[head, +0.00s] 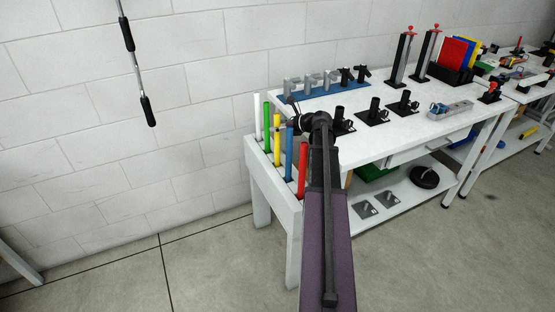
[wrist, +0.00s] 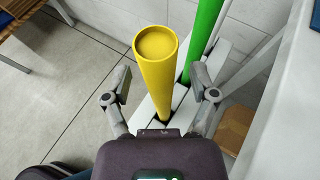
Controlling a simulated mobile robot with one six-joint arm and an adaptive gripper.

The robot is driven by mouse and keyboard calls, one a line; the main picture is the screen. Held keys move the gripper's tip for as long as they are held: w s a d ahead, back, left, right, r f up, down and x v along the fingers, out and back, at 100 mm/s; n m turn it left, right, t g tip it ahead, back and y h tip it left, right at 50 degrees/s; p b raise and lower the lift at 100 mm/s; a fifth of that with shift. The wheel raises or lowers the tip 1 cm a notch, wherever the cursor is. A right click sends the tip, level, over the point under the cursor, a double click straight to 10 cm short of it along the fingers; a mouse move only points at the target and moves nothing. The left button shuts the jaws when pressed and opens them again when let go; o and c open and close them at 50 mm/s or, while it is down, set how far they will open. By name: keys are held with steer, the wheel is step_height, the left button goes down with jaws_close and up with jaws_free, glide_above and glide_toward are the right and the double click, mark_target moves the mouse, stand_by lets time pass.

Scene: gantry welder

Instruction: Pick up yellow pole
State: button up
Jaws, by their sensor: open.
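The yellow pole (head: 277,140) stands upright in a white rack (head: 276,183) at the left end of the workbench. In the wrist view the yellow pole (wrist: 157,75) rises between the two open fingers of my gripper (wrist: 161,85), apart from both, and its round top end faces the camera. Its lower end goes down into the rack. In the head view my gripper (head: 297,120) is at the rack, partly hidden by my arm.
A green pole (wrist: 204,35) stands close beside the right finger. White (head: 257,116), blue (head: 289,150) and red (head: 302,168) poles share the rack. The white workbench (head: 440,128) carries black holders (head: 374,112) and a blue tool mat (head: 322,90). Floor left of the rack is clear.

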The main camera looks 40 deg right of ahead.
stand_by(0.5)
jaws_close()
steer(key=shift+r, duration=0.25)
step_height(320, 180, up, 18)
steer(key=p, duration=1.8)
steer(key=shift+f, duration=0.2)
steer(key=shift+w+a, duration=0.1)
steer(key=shift+a, duration=0.05)
